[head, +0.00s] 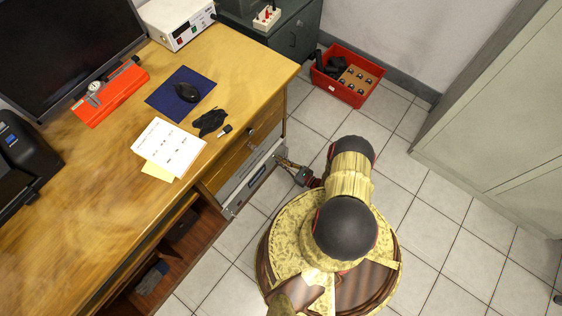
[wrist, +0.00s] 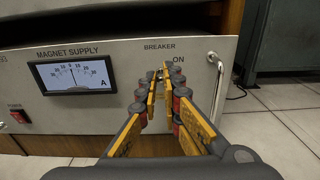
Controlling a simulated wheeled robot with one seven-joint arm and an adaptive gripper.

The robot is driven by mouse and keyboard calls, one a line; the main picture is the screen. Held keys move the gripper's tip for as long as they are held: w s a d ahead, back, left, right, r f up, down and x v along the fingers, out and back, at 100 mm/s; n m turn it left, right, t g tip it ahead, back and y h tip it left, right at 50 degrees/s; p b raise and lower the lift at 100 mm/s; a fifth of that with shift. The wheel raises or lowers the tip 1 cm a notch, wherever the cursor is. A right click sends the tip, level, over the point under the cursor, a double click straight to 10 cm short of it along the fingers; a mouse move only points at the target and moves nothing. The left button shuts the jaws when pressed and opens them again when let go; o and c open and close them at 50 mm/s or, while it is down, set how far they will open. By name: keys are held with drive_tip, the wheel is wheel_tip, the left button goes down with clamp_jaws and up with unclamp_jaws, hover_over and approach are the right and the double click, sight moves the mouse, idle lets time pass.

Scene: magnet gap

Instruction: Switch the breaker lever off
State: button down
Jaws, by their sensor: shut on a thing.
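The magnet supply panel (wrist: 95,112) faces me in the wrist view, with "BREAKER" and "ON" printed at its upper right. The breaker lever (wrist: 159,74) shows only as a small metallic bit between my fingertips, under the "BREAKER" label and left of "ON". The fingers hide most of it, so its exact position is hard to tell. My gripper (wrist: 160,84) is shut on the lever at the panel face. In the head view, my gripper (head: 283,161) reaches the right end of the panel (head: 250,178), under the desk.
An analogue ammeter (wrist: 72,75) has its needle near mid-scale. A red power switch (wrist: 19,115) sits lower left. A metal handle (wrist: 216,85) stands out just right of my fingers. The desk (head: 225,75) overhangs the panel. A red crate (head: 347,76) stands on the tiled floor beyond.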

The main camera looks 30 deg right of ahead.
drive_tip(key=c, duration=2.2)
unclamp_jaws()
drive_tip(key=shift+w+d+r, duration=0.1)
drive_tip(key=shift+w+d, duration=0.05)
drive_tip(key=shift+d, duration=0.2)
drive_tip(key=shift+o, duration=1.4)
drive_tip(key=shift+a, duration=0.2)
drive_tip(key=shift+s, duration=0.2)
drive_tip(key=v, duration=1.1)
drive_tip(key=shift+s+d, duration=0.2)
drive_tip(key=shift+s, duration=0.15)
drive_tip(key=shift+c, duration=0.6)
